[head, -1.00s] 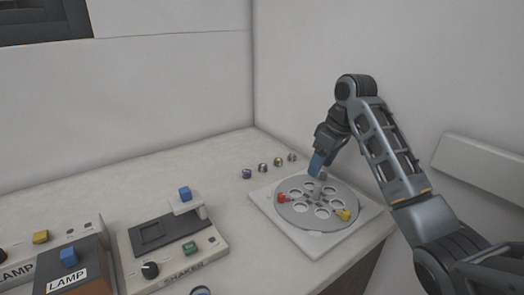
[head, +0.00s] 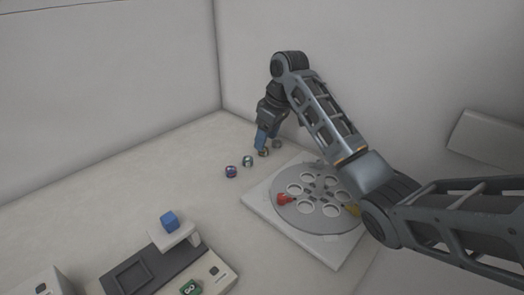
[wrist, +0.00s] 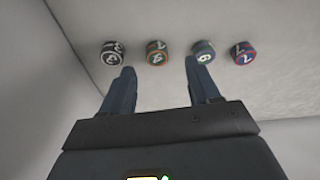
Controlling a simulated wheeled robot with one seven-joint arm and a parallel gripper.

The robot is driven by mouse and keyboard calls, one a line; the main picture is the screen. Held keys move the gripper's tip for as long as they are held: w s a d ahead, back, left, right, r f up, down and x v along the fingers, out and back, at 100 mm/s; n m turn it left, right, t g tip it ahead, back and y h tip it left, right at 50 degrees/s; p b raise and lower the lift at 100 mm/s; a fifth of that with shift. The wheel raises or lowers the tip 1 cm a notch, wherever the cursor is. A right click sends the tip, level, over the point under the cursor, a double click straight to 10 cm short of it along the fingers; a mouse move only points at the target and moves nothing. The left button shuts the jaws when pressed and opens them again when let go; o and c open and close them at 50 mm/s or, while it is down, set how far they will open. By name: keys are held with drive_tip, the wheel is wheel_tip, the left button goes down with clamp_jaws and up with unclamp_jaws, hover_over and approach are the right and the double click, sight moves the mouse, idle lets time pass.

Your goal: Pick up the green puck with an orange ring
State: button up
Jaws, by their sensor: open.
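The green puck with an orange ring (wrist: 157,51) stands on the bench top in a row of pucks, second from the left in the wrist view. In the head view it shows just under my fingers (head: 264,153). My gripper (wrist: 160,68) is open and empty. In the wrist view its two fingertips lie to either side of the puck's line, with the puck seen between and just past them. In the head view my gripper (head: 263,142) points down over that puck. I cannot tell the exact gap.
A dark puck marked 3 (wrist: 112,53) stands beside the left fingertip. A round plate with holes (head: 283,221) lies on the right.

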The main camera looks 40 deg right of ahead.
sight(265, 149)
drive_tip(key=shift+d+x, duration=0.1)
drive_tip(key=shift+x, duration=0.9)
drive_tip(key=shift+d+x, duration=0.15)
drive_tip(key=shift+x, duration=0.8)
drive_tip(key=shift+c, duration=0.2)
drive_tip(key=c, duration=1.1)
